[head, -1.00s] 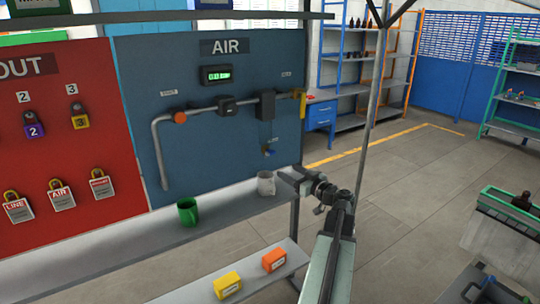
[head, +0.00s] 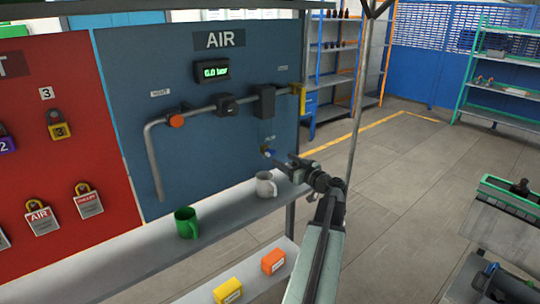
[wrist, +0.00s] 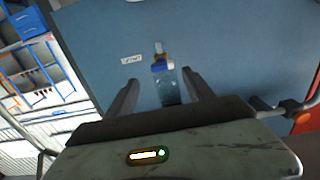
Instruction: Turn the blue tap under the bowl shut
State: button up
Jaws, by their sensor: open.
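The blue tap (head: 268,152) sits low on the blue AIR panel, under a clear bowl (head: 266,135) that hangs below the black pipe unit. In the wrist view the tap (wrist: 160,66) has a brass-coloured body, and the clear bowl (wrist: 171,90) shows beside it, nearer the picture's bottom. My gripper (head: 288,161) is just right of the tap in the head view. In the wrist view my gripper (wrist: 160,77) is open, with one finger on each side of the bowl and tap. I see no contact, and the remaining depth is hard to judge.
A grey mug (head: 266,185) stands on the shelf (head: 235,205) below the tap, close under my gripper. A green mug (head: 186,223) stands further left. A grey pipe (head: 195,113) with an orange knob (head: 176,121) runs across the panel. A thin upright post (head: 363,90) stands at right.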

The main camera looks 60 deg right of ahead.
aim_at(272, 154)
jog(key=x, duration=0.6)
jog(key=shift+w, duration=0.35)
jog(key=shift+c, duration=0.3)
grip_shut()
jog(key=m, duration=0.4)
jog(key=shift+m, duration=0.3)
jog(key=shift+o, duration=0.3)
grip_release()
jog(key=v, duration=0.8)
